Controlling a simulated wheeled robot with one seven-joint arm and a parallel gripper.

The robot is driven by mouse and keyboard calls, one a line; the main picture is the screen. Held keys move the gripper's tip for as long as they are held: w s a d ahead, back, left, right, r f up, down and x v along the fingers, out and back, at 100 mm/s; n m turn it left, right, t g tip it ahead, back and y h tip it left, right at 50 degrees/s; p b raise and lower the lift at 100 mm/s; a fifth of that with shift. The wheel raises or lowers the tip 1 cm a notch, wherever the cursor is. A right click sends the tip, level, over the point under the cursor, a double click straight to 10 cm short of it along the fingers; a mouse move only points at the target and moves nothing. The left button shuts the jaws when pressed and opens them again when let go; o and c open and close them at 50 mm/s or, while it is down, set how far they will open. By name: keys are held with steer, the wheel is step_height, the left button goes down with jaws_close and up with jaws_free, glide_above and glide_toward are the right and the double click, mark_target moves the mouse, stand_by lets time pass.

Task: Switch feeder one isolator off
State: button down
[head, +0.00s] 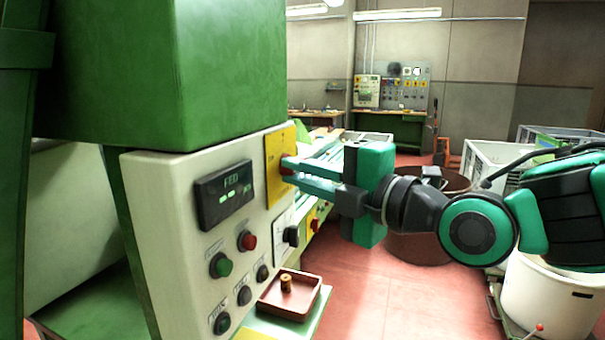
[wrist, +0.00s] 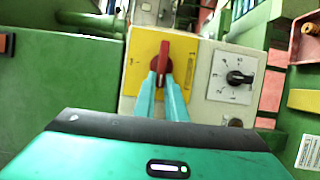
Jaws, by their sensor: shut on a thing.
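The isolator is a red rotary handle (wrist: 163,52) on a yellow plate (wrist: 138,72), on the pale front of the machine. In the wrist view the handle stands upright in the picture, and its lower part lies between the teal fingertips. My gripper (wrist: 162,80) is shut on this handle. In the head view the gripper (head: 290,170) reaches in from the right to the yellow plate (head: 273,178), and the fingers hide most of the red handle (head: 285,166). The marks on the plate are too small to read.
Beside the isolator is a black selector knob on a white dial (wrist: 236,78). A brown tray (head: 297,310) holds a cork.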

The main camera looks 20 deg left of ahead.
steer(key=shift+w+d+f, duration=0.1)
steer(key=shift+f, duration=0.05)
steer(key=c, duration=1.8)
jaws_free()
steer(key=v, duration=1)
steer(key=shift+d, duration=0.35)
